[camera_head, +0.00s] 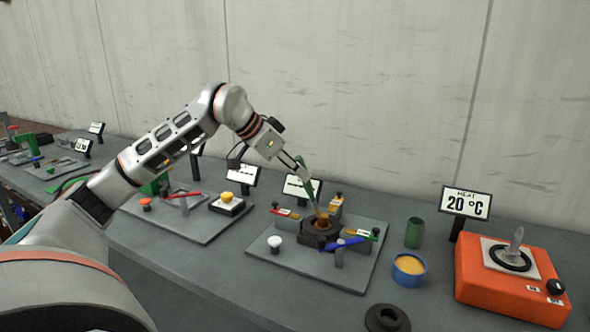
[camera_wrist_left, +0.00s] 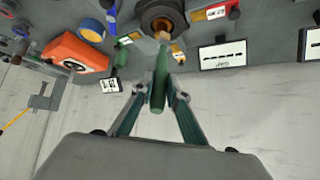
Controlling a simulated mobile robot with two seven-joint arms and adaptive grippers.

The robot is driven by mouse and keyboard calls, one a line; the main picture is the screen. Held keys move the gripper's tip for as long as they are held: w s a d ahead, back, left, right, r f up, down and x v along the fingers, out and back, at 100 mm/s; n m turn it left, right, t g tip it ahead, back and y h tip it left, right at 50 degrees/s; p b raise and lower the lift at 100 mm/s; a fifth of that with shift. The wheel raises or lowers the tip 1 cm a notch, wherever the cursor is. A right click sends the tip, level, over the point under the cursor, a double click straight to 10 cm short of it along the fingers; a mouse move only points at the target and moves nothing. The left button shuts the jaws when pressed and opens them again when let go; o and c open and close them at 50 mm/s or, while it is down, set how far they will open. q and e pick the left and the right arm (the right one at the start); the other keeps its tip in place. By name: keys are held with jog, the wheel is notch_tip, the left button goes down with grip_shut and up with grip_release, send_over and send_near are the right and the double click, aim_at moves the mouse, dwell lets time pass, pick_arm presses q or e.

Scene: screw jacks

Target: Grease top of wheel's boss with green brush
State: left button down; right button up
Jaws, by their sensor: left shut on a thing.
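My left gripper (camera_head: 304,172) is shut on the green brush (camera_head: 312,190), holding it by the handle with its bristles pointing down. The brush also shows between the fingers in the left wrist view (camera_wrist_left: 159,88). A dark wheel (camera_head: 312,240) with a brownish boss (camera_wrist_left: 158,22) sits on the grey plate (camera_head: 290,268). The bristle end is at the boss; I cannot tell for certain whether it touches the top. My right gripper is not in view.
Blue, red and orange handled parts surround the wheel. A wall stands behind the table.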

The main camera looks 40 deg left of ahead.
pick_arm(q)
jog(key=shift+w+d+r+p, duration=0.2)
jog(key=shift+w+d+p, duration=0.2)
jog(key=shift+w+d, duration=0.2)
jog(key=shift+w+d+f+p, duration=0.15)
jog(key=shift+w+d+p, duration=0.25)
jog(key=shift+w, duration=0.1)
jog(key=shift+s+a+f+b, duration=0.15)
jog(key=shift+s+a+b, duration=0.1)
jog(key=shift+s+b, duration=0.2)
jog(key=shift+s+a+f+b, duration=0.15)
jog(key=shift+s+a+b, duration=0.05)
jog(key=shift+s+b, duration=0.2)
jog(key=shift+s+r+p, duration=0.15)
jog(key=shift+r+p, duration=0.15)
jog(key=shift+r, duration=0.1)
jog(key=shift+w+d+f+p, duration=0.3)
jog(key=shift+w+d+p, duration=0.25)
jog(key=shift+w+d, duration=0.2)
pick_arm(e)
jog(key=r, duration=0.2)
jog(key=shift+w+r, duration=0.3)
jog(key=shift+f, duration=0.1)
